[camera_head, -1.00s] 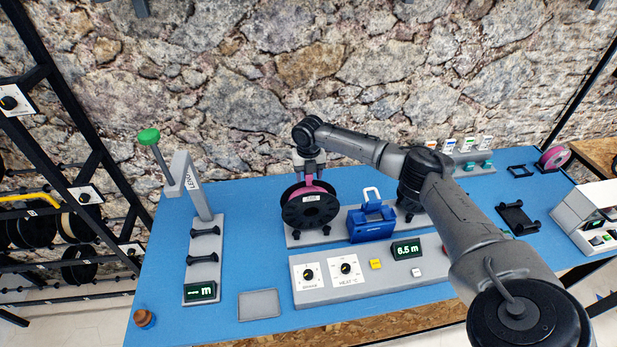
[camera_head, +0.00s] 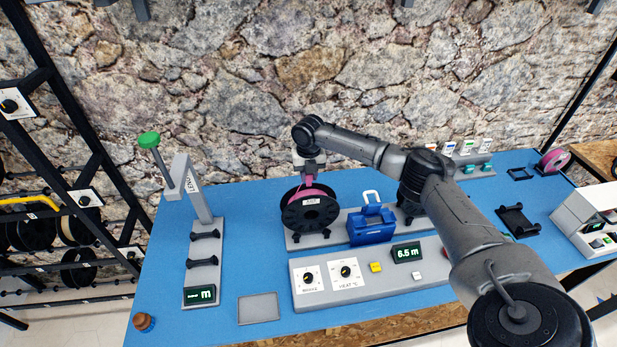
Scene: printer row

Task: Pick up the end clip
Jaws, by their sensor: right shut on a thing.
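My right gripper (camera_head: 309,169) hangs jaws-down just above the rim of a black spool with pink filament (camera_head: 309,211). It is shut on a small pink piece (camera_head: 308,181), which looks like the end clip, at the top of the spool. The jaws hide part of it, and I cannot tell whether it still touches the spool. The spool stands upright on a grey base, left of a blue box-like device (camera_head: 372,228). My left gripper is out of view.
A grey control panel (camera_head: 330,297) with dials stands in front of the spool. A grey stand with a green-knobbed lever (camera_head: 149,140) is at the left, near a flat grey tray (camera_head: 259,308). A rack with teal pieces (camera_head: 467,169) stands at the back right.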

